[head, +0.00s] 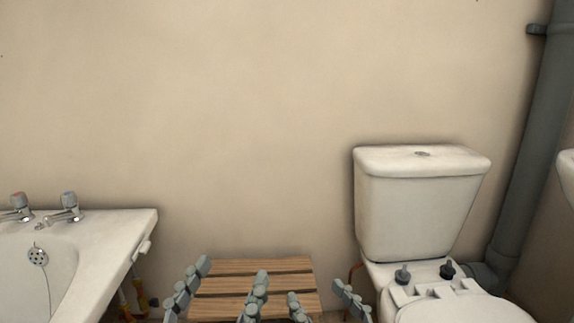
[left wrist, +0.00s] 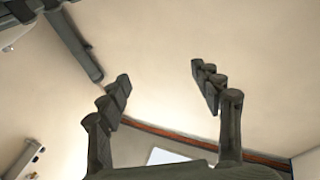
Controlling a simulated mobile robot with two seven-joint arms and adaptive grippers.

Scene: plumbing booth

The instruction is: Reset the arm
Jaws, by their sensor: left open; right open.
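My left gripper (head: 232,271) shows at the bottom of the head view, in front of a slatted wooden stool or rack. Its two grey jointed fingers are spread apart with nothing between them. The same open fingers show in the left wrist view (left wrist: 160,76), with plain wall or ceiling beyond them. My right gripper (head: 317,291) is just to the right in the head view, near the slats' right edge and left of the toilet. Its fingers are also apart, with nothing seen between them. The lower parts of both grippers are cut off by the frame.
A white bathtub (head: 110,250) with two taps stands at the left. The wooden slats (head: 235,268) lie between it and the white toilet (head: 422,205). A grey waste pipe (head: 535,130) runs up the right corner. The wall above the slats is bare.

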